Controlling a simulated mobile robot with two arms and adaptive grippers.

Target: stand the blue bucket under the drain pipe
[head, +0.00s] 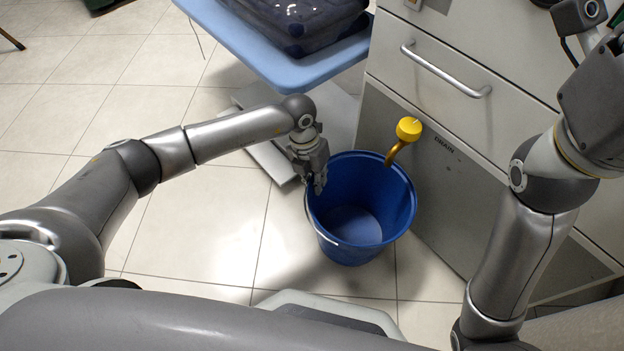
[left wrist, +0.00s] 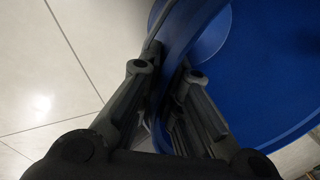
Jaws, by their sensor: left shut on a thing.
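The blue bucket (head: 340,242) is upright, open side up and empty, in front of the cabinet in the head view. My left gripper (head: 318,183) is shut on its left rim. In the left wrist view, the fingers (left wrist: 165,88) straddle the wall of the bucket (left wrist: 265,75). The brass drain pipe (head: 396,150), with a yellow knob (head: 409,129), comes out of the cabinet front. Its lower end overlaps the bucket's far right rim in the picture. I cannot tell whether the bucket touches the floor. My right gripper is not clearly in view.
The cabinet (head: 480,75) has a drawer with a metal handle (head: 445,72) and the word DRAIN on its lower panel. The tiled floor (head: 215,235) to the left is clear.

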